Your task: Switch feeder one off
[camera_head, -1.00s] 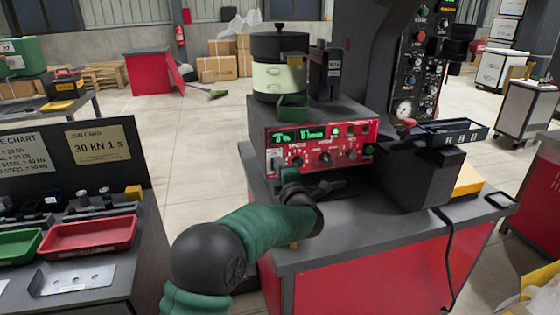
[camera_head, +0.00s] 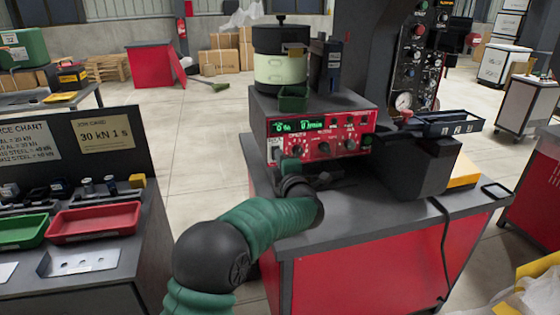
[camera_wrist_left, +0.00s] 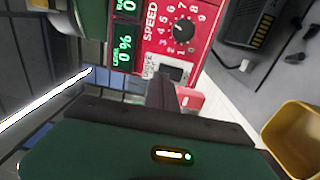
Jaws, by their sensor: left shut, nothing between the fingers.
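The feeder is a dark box with a red control panel (camera_head: 320,138) and a cream-and-black bowl (camera_head: 281,72) on top. Two green displays are lit; one shows 0 % in the left wrist view. A rocker switch (camera_head: 276,152) sits at the panel's lower left; it shows in the left wrist view (camera_wrist_left: 173,72) beside the SPEED knob (camera_wrist_left: 184,31). My left gripper (camera_head: 284,163) is shut and empty, its tips (camera_wrist_left: 163,88) right by the switch. I cannot tell whether they touch it. The switch's position is unclear. My right gripper is not in view.
A press column with a gauge (camera_head: 404,101) and a dark bin (camera_head: 459,123) stand right of the feeder. A black cable (camera_head: 445,240) hangs over the table's front. Red (camera_head: 95,222) and green (camera_head: 20,231) trays lie on the left bench.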

